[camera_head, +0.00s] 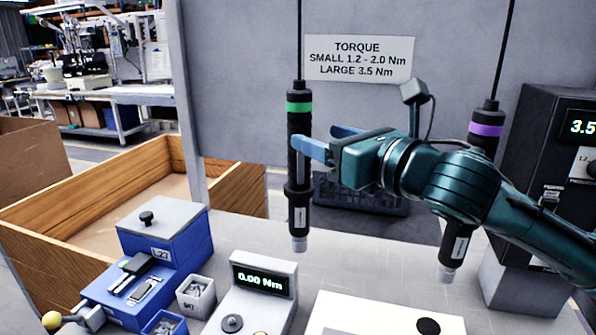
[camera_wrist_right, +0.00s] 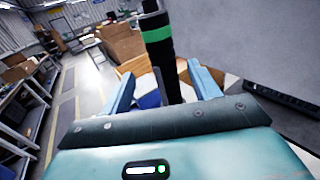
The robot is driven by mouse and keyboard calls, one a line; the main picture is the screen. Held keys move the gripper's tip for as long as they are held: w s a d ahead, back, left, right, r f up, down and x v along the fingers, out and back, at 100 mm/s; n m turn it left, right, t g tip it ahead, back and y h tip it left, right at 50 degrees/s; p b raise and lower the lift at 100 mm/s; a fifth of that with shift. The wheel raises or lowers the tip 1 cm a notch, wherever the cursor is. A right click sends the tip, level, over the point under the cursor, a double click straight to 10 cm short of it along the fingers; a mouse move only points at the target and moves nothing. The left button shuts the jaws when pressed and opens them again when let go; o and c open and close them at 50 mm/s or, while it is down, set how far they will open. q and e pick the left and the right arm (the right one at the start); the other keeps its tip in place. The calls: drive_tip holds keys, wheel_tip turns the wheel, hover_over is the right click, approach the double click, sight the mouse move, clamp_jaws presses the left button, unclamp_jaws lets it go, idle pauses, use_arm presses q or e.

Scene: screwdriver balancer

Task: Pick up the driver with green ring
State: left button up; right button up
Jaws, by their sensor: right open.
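The driver with the green ring (camera_head: 299,215) hangs upright from a cable, black with a silver tip. My right gripper (camera_head: 314,137) is open at its upper body, just below the green ring. One blue finger crosses in front of the driver and the other is farther back, to its right. In the right wrist view the driver (camera_wrist_right: 160,52) stands between the two spread fingers (camera_wrist_right: 163,85), with no clear contact on either side. Its lower part is hidden there by the gripper body. My left gripper is not in view.
A driver with a purple ring (camera_head: 486,130) hangs behind my right arm. A torque display (camera_head: 262,282), blue boxes (camera_head: 160,240) and small bins (camera_head: 195,293) stand on the bench below. A black controller (camera_head: 550,140) stands at right. A grey panel (camera_head: 240,90) is behind.

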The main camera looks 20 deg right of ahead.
sight(292, 126)
drive_tip(key=p+x, duration=0.1)
drive_tip(key=x, duration=0.7)
drive_tip(key=shift+w, duration=0.45)
drive_tip(key=shift+c, duration=0.2)
clamp_jaws()
